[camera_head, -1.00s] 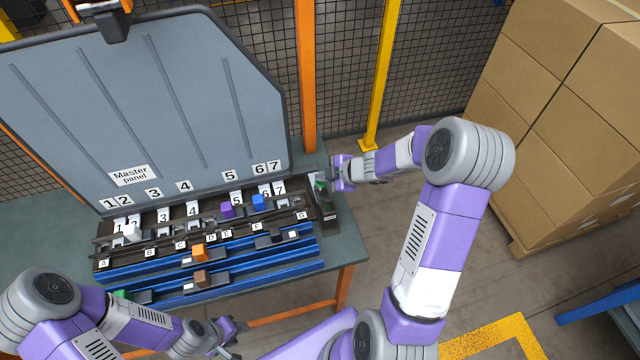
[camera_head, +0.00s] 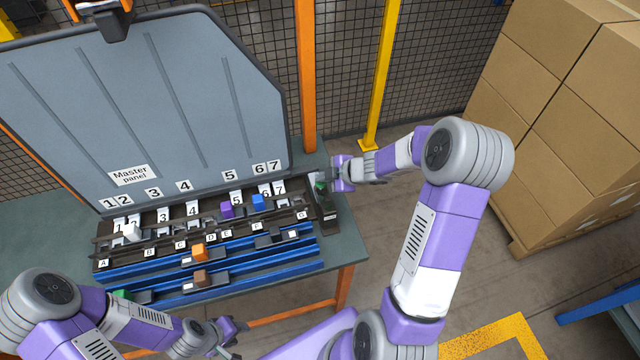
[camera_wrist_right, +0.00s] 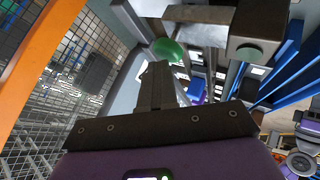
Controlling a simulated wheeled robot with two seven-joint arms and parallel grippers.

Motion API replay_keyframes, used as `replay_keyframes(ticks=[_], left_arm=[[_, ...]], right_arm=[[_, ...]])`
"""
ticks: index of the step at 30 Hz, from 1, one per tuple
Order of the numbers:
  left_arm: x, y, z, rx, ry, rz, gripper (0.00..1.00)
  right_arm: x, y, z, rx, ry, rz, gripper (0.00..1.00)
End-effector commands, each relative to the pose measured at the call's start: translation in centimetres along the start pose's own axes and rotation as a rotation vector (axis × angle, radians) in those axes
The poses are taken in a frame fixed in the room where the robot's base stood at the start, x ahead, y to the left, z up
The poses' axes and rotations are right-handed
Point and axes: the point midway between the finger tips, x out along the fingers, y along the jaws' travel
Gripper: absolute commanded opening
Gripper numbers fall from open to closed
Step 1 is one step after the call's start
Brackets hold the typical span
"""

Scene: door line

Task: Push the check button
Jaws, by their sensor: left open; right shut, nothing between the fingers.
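A dark box (camera_head: 326,208) stands at the right end of the panel, with a green part (camera_head: 320,186) on top that looks like the check button. In the right wrist view a green dome (camera_wrist_right: 168,48) shows just past the fingertips, and a smaller green round piece (camera_wrist_right: 250,52) sits on a grey block. I cannot tell whether the fingers touch the dome. My right gripper (camera_head: 331,180) is shut and empty, beside the green part; its shut fingers also show in the wrist view (camera_wrist_right: 156,78). My left gripper (camera_head: 238,328) is open and empty in front of the table.
The master panel (camera_head: 150,110) stands behind numbered slots and blue rails (camera_head: 270,254). A white block (camera_head: 131,232), a purple block (camera_head: 227,210), a blue block (camera_head: 258,202), an orange block (camera_head: 199,252) and a brown block (camera_head: 200,278) sit there. Cartons (camera_head: 560,120) are stacked right.

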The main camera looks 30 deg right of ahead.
Motion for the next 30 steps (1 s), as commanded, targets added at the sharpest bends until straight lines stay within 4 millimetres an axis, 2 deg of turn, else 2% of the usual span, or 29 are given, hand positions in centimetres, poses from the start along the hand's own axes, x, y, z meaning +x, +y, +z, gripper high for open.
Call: replay_keyframes(ticks=[14, 24, 30], left_arm=[[0.3, -0.1, 0.0, 0.0, 0.0, 0.0, 0.43], [-1.0, 0.4, 0.0, 0.0, 0.0, 0.0, 0.43], [-0.9, 0.3, 0.0, 0.0, 0.0, 0.0, 0.43]], right_arm=[[0.4, -0.4, 0.4, 0.001, -0.002, -0.002, 0.0], [-0.2, 0.1, -0.1, 0.0, -0.001, -0.002, 0.0], [-0.2, 0.1, -0.1, 0.0, -0.002, -0.002, 0.0]])
